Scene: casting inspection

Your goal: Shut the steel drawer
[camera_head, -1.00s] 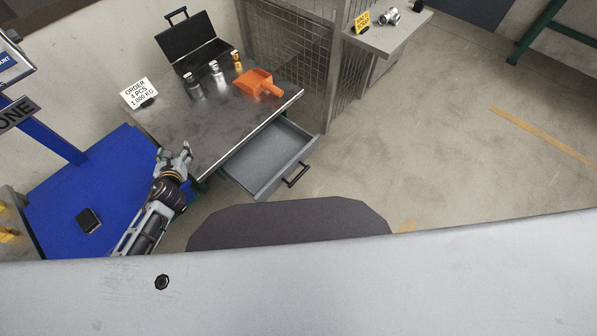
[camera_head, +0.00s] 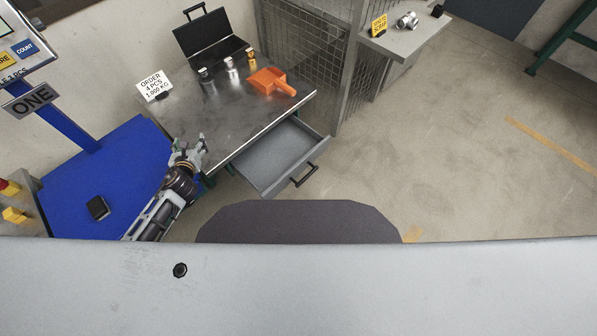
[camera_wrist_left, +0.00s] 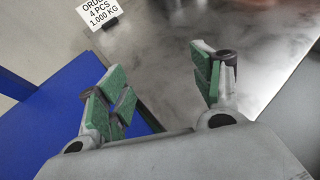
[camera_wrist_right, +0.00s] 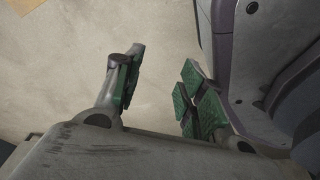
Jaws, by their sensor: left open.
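The steel drawer (camera_head: 270,160) stands pulled out from under the steel-topped table, grey and empty inside, with a black bar handle (camera_head: 305,176) on its front. My left gripper (camera_head: 189,147) is open and empty at the table's near left corner, to the left of the drawer and apart from its handle. In the left wrist view its green-padded fingers (camera_wrist_left: 162,85) are spread over the table edge. My right gripper (camera_wrist_right: 158,88) shows only in its own wrist view, with fingers apart and nothing between them, over bare floor beside a part of my body.
On the table (camera_head: 215,120) are an open black case (camera_head: 210,45), several small bottles, an orange scoop (camera_head: 270,82) and an order sign (camera_head: 153,86). A blue surface (camera_head: 75,185) lies left. A wire cage (camera_head: 305,50) stands behind. Floor right of the drawer is clear.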

